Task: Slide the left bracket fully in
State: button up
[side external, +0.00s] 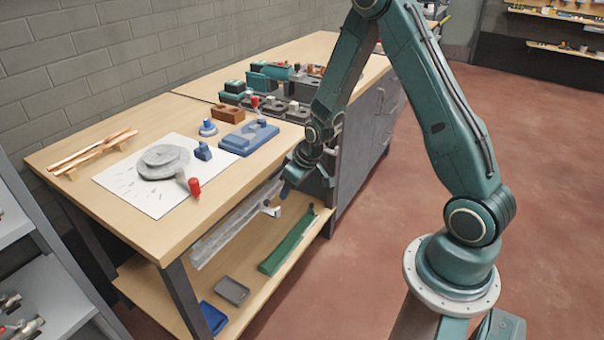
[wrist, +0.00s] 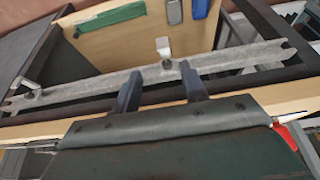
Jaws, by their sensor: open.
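A long grey metal rail (wrist: 100,86) with notched ends crosses the wrist view along the bench's front; in the side view the rail (side external: 235,225) is below the tabletop edge. Two pale brackets show on it in the wrist view: one near mid-rail (wrist: 163,48), standing out from it, and one near the picture-left end (wrist: 30,85). One bracket (side external: 272,210) shows in the side view. I cannot tell for certain which is the left bracket or how far each is in. My gripper (wrist: 160,84) is open, its fingers at the rail below the mid-rail bracket; it also shows at the bench edge (side external: 293,173).
The lower shelf (side external: 250,290) holds a green bar (side external: 287,243), a grey tray (side external: 231,291) and a blue tray (side external: 213,317). On the benchtop are a white sheet (side external: 120,190), a red-handled tool (side external: 194,187) and a blue block (side external: 249,136). Dark bench legs flank the shelf.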

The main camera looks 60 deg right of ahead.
jog(key=shift+v, duration=1.5)
jog(key=s+a+r, duration=0.4)
jog(key=r, duration=0.5)
jog(key=s+a+r, duration=0.3)
jog(key=s+r, duration=0.1)
jog(key=r, duration=0.5)
jog(key=s+a+r, duration=0.2)
jog(key=s+r, duration=0.1)
jog(key=s, duration=0.4)
jog(key=s+a+r+t, duration=0.1)
jog(key=s+r, duration=0.3)
jog(key=s, duration=0.4)
jog(key=shift+a+r, duration=0.25)
jog(key=shift+a, duration=0.25)
jog(key=shift+w, duration=0.1)
